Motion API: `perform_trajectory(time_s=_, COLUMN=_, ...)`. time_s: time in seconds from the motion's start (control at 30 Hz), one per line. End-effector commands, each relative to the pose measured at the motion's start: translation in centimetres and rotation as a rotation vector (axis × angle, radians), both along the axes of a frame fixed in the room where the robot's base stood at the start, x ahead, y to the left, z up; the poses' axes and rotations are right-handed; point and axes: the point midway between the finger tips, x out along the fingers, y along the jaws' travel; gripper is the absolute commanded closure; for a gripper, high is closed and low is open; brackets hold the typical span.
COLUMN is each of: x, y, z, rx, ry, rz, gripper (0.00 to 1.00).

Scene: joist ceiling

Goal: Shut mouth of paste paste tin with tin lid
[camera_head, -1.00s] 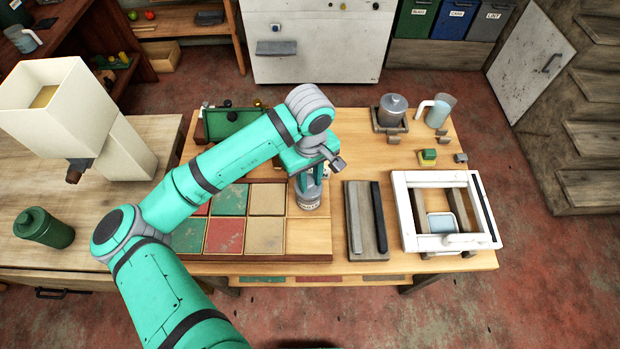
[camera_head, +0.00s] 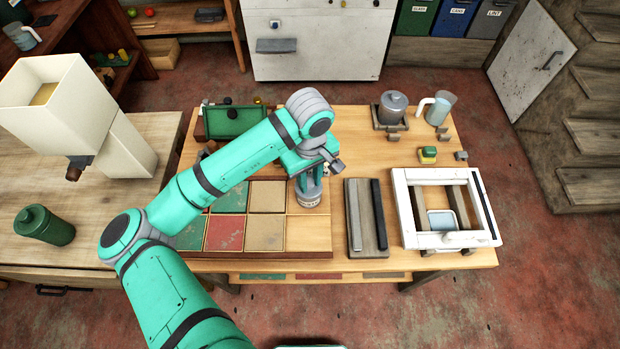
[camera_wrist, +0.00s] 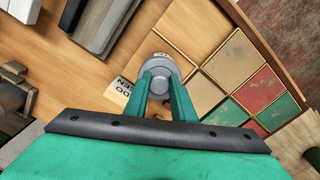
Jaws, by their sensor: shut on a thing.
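The paste tin (camera_head: 311,200), grey with a pale label, stands upright on the worktable at the right end of the coloured tiles. My gripper (camera_head: 311,183) points straight down over its top. In the wrist view my gripper (camera_wrist: 163,98) has its two green fingers shut on the grey round tin lid (camera_wrist: 159,68), at its middle. The fingers hide part of the lid. I cannot tell whether the lid sits fully down on the rim.
Coloured tiles (camera_head: 267,200) lie left of the tin. A board with a dark bar (camera_head: 378,215) and a white frame (camera_head: 402,190) lie to the right. A grey pot (camera_head: 393,106) and a jug (camera_head: 440,108) stand at the back right. Bare wood separates the tin and board.

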Motion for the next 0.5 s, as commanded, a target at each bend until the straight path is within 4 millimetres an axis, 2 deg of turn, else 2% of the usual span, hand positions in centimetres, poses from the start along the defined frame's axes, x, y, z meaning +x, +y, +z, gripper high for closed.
perform_trajectory(time_s=0.37, x=0.04, y=-0.01, z=-0.57, rx=-0.001, ry=-0.001, rz=0.001, gripper=1.0)
perform_trajectory(time_s=0.4, x=0.05, y=-0.01, z=-0.58, rx=-0.001, ry=-0.001, rz=0.001, gripper=0.72)
perform_trajectory(time_s=0.47, x=0.05, y=-0.01, z=-0.56, rx=0.0, ry=-0.001, rz=0.001, gripper=0.58)
perform_trajectory(time_s=0.5, x=0.05, y=-0.01, z=-0.56, rx=-0.001, ry=-0.001, rz=0.001, gripper=0.55)
